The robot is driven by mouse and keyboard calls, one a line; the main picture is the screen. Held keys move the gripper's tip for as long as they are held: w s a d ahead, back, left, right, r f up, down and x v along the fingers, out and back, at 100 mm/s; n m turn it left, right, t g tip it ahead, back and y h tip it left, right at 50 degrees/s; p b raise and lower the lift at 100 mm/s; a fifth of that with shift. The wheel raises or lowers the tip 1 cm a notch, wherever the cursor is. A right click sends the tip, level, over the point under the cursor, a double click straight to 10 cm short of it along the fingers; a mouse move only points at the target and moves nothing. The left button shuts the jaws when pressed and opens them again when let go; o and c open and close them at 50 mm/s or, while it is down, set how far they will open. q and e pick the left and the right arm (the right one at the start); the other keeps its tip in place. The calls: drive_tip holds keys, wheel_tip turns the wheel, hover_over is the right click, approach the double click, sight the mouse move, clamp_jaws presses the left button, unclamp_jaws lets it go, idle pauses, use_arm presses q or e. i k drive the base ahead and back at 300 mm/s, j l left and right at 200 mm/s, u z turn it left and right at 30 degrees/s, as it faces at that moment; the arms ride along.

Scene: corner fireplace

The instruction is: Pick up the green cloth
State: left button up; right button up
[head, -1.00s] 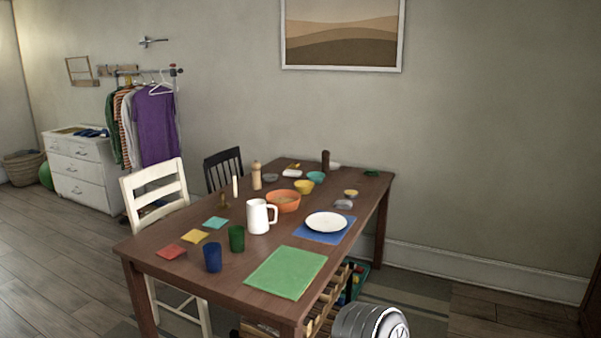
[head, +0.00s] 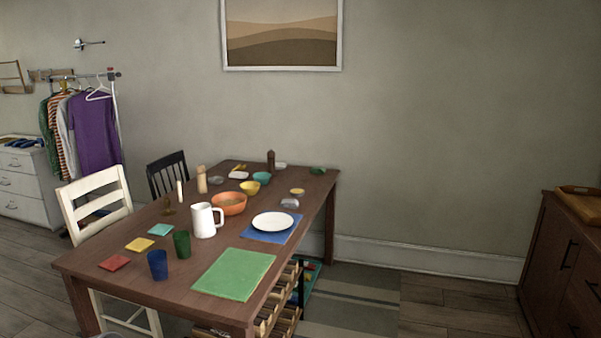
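A flat light-green rectangle (head: 234,274), like a cloth or place mat, lies on the near right corner of the wooden table (head: 130,284). A small dark-green item (head: 318,170), perhaps crumpled cloth, lies at the table's far right corner; it is too small to tell for sure. Neither of my grippers is in view, and nothing covers either green thing.
A white pitcher (head: 206,220), blue cup (head: 157,265), green cup (head: 182,244), orange bowl (head: 229,204) and white plate (head: 272,222) stand on the table. A white chair (head: 96,200) is at its left, a brown cabinet (head: 565,260) far right. Floor right of the table is open.

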sight(314, 170)
drive_tip(key=i+l+z, duration=0.3)
drive_tip(key=i, duration=1.1)
drive_tip(key=i+z, duration=0.25)
drive_tip(key=i, duration=1.1)
drive_tip(key=i+u, duration=0.1)
drive_tip(key=i, duration=0.4)
drive_tip(key=i+l+u, duration=0.1)
drive_tip(key=i, duration=0.4)
drive_tip(key=i+l+u, duration=0.1)
drive_tip(key=i, duration=0.4)
drive_tip(key=i+l+u, duration=0.1)
drive_tip(key=i, duration=0.4)
drive_tip(key=i+l+u, duration=0.1)
drive_tip(key=i+l, duration=0.2)
drive_tip(key=i, duration=0.2)
